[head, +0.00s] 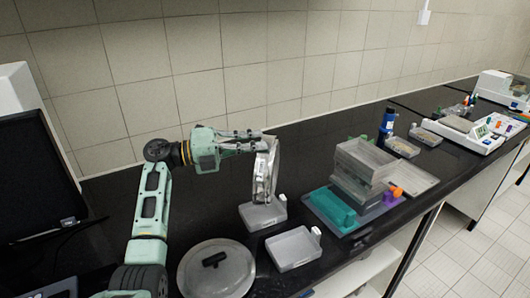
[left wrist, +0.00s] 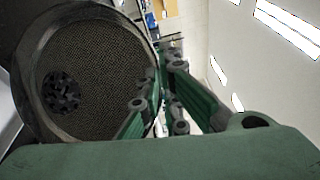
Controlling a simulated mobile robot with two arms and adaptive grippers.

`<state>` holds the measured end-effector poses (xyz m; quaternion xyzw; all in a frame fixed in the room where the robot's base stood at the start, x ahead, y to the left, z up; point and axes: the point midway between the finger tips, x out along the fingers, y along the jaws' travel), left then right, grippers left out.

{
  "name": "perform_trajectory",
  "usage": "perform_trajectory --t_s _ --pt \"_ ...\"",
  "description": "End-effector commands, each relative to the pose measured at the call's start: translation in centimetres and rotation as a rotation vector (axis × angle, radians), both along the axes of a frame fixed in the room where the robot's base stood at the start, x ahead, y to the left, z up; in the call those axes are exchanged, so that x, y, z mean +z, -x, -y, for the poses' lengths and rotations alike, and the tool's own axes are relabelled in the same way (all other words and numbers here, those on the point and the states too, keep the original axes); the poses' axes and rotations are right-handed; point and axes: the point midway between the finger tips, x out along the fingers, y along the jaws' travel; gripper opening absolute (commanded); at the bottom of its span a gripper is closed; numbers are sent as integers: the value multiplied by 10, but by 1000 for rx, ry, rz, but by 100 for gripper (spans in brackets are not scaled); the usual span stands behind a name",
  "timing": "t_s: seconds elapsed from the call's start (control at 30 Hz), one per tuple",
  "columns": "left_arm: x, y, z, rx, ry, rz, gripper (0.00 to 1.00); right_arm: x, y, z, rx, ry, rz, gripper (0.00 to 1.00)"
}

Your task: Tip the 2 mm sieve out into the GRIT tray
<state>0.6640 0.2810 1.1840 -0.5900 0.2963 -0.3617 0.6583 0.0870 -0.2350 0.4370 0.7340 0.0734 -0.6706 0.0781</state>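My left gripper (head: 258,141) is shut on the rim of the round metal sieve (head: 265,175). The sieve stands on edge, tipped nearly vertical, above a small grey tray (head: 262,216). In the left wrist view the sieve's mesh (left wrist: 105,75) faces the camera, with a dark clump of grains (left wrist: 62,91) showing at it. The gripper's fingers (left wrist: 160,95) are at the rim's right side there. A second grey tray (head: 293,249) sits nearer the front edge. Both trays have small white tags; I cannot read which is GRIT. My right gripper is not in view.
A round lid with a black knob (head: 215,262) lies at the front. White balances stand at far right. A tiled wall is behind.

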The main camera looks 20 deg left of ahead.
Motion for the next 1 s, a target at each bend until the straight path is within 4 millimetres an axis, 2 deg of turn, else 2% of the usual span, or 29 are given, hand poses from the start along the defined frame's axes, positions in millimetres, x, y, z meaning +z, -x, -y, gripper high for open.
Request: perform_trajectory --t_s 0.03,0.4,0.63,1.0 --pt "-4 1 -6 3 25 7 0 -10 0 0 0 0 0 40" --pt "-8 7 -36 1 185 41 0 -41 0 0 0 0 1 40" --pt "-7 9 -44 1 229 51 0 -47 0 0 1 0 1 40" --pt "-6 9 -45 0 234 52 0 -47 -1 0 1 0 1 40"
